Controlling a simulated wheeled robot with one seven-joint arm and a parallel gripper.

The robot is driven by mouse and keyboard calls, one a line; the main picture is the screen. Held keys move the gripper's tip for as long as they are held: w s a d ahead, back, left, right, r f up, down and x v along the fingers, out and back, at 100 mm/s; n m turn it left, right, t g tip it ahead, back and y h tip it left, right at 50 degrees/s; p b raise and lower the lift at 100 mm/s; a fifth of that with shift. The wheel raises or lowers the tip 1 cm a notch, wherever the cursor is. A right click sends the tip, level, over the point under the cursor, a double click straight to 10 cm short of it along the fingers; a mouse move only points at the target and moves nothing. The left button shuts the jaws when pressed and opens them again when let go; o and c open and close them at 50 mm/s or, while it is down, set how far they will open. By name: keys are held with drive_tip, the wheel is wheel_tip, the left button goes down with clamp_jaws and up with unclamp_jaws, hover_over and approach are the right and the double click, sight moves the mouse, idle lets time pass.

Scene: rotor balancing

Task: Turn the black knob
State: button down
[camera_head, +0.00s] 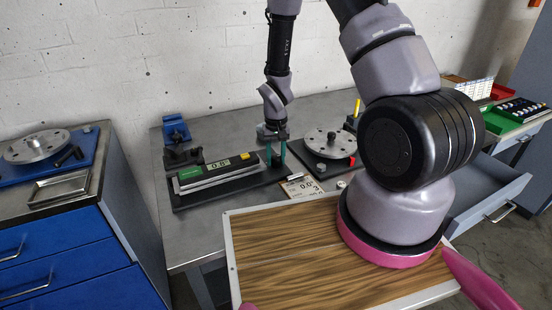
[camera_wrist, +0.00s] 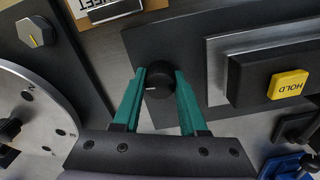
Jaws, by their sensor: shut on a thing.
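The black knob (camera_wrist: 158,80) is round, with a short white mark pointing left in the wrist view. It sits on a dark base panel (camera_wrist: 196,50) beside the box with the yellow HOLD button (camera_wrist: 288,84). My gripper (camera_wrist: 159,73) has its two green fingers on either side of the knob, shut on it. In the head view my gripper (camera_head: 275,160) reaches down at the right end of the black instrument base (camera_head: 225,184), and I cannot make out the knob there. The display (camera_head: 217,165) on that base is small and hard to read.
A rotor disc (camera_head: 328,142) on a dark plate stands just right of my gripper. A grey knob with a yellow mark (camera_wrist: 34,32) is on that plate. A card (camera_head: 302,186) lies in front. Blue clamps (camera_head: 176,130) stand at the back left.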

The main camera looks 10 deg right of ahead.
sight(276, 156)
drive_tip(key=n, duration=0.4)
drive_tip(key=shift+n, duration=0.3)
drive_tip(key=n, duration=0.4)
drive_tip(key=shift+n, duration=0.4)
drive_tip(key=shift+c, duration=2.2)
unclamp_jaws()
drive_tip(key=shift+r, duration=0.1)
wheel_tip(276, 156, up, 11)
